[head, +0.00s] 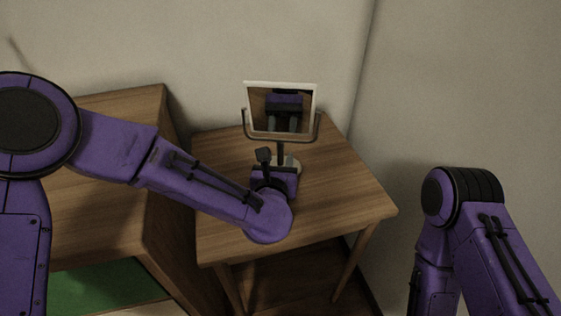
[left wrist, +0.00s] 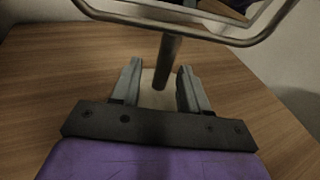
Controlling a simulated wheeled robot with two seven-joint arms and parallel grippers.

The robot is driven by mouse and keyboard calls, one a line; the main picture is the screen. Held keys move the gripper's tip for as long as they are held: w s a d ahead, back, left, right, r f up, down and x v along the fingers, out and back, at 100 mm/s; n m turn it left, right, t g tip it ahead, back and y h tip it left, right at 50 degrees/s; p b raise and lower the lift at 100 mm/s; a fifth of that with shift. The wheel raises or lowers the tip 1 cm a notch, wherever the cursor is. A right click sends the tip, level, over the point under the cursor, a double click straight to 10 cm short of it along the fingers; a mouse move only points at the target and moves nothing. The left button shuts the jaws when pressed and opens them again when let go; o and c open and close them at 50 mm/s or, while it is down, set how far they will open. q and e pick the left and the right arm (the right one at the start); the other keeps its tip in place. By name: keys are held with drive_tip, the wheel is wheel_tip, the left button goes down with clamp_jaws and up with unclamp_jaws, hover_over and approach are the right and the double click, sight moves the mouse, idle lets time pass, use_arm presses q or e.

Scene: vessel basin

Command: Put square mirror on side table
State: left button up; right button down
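The square mirror (head: 282,109) stands upright on the wooden side table (head: 350,190). It has a pale frame, a dark U-shaped holder, a post and a round pale base. In the left wrist view its metal post (left wrist: 167,62) rises between the fingers of my left gripper (left wrist: 161,78), with the base behind and below. The fingers are apart, with a clear gap on the post's left side. In the head view my left gripper (head: 279,160) is low in front of the mirror, its fingers mostly hidden. My right gripper is out of view; only that arm shows.
A larger wooden cabinet (head: 95,205) with a green-lined opening stands left of the side table. Walls close in behind and to the right. The side table's right and front parts are clear.

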use_arm(q)
drive_tip(key=shift+s+d+r, duration=0.1)
drive_tip(key=shift+d, duration=0.05)
drive_tip(key=shift+s+r, duration=0.1)
drive_tip(key=shift+s, duration=0.3)
drive_tip(key=v, duration=1.1)
